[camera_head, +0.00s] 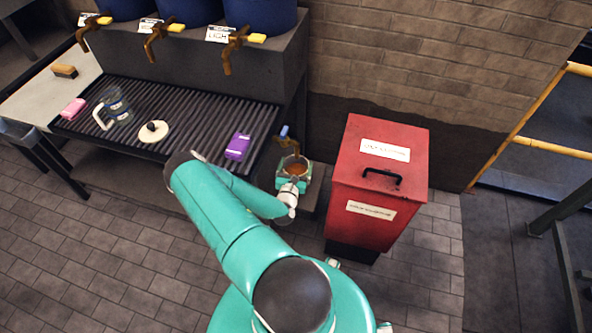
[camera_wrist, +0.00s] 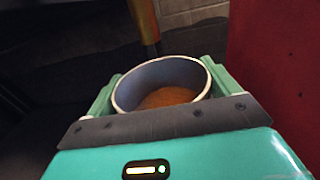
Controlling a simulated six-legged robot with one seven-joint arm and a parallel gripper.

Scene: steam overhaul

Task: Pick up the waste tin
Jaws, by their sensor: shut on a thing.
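The waste tin (camera_wrist: 161,83) is a round, open-topped metal tin with brown-orange contents inside. In the wrist view it sits upright between the two green fingers of my gripper (camera_wrist: 160,92), which are shut on it. In the head view the tin (camera_head: 294,169) shows at the end of my teal arm, between the slatted rack and the red bin. My gripper (camera_head: 293,178) partly hides it there. I cannot tell whether the tin's base touches anything below.
A red lidded bin (camera_head: 372,225) stands close to the right of my gripper. The slatted rack (camera_head: 190,97) holds a purple packet (camera_head: 238,146), a round pale lid (camera_head: 153,131), a glass jug (camera_head: 117,106) and a pink block (camera_head: 74,109). Blue barrels with brass taps (camera_head: 238,42) stand above it.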

